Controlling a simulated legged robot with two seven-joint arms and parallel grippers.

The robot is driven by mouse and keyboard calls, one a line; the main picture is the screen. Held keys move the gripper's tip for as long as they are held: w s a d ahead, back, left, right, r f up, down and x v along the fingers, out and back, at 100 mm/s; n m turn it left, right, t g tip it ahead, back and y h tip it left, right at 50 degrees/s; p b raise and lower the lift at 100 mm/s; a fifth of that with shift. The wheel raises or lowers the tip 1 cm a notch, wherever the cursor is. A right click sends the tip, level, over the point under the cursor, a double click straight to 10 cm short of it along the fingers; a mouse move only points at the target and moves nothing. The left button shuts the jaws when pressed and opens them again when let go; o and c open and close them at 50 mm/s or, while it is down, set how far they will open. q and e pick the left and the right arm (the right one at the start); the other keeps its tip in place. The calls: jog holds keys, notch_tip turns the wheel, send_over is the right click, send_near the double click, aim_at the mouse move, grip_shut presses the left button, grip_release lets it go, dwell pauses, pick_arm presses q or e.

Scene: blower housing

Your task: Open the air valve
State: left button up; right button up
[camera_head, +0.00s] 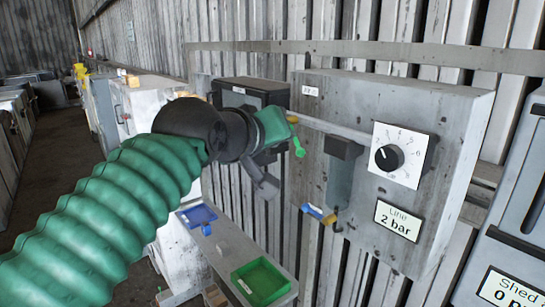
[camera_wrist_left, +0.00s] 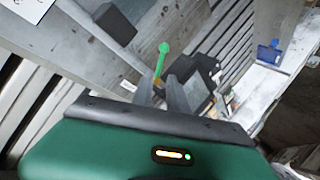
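A green valve lever (camera_head: 297,140) hangs at the left end of a pipe on the grey panel. A green handle with a rounded tip and yellow base shows in the left wrist view (camera_wrist_left: 164,50), just beyond my fingers. A second, yellow and blue handle (camera_head: 318,213) sits lower on the panel. My left gripper (camera_head: 264,184) is left of the green lever, close to the panel; contact cannot be told in the head view. In the left wrist view its two grey fingers (camera_wrist_left: 162,93) stand apart with nothing held visibly between them. My right gripper is out of view.
The panel carries a dial with a black knob (camera_head: 389,157), a dark box (camera_head: 343,147) and a "Line 2 bar" label (camera_head: 401,221). Below are a blue tray (camera_head: 197,215) and a green tray (camera_head: 261,282). A grey cabinet (camera_head: 510,240) stands at right.

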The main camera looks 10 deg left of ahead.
pick_arm(q)
jog(key=shift+v, duration=1.15)
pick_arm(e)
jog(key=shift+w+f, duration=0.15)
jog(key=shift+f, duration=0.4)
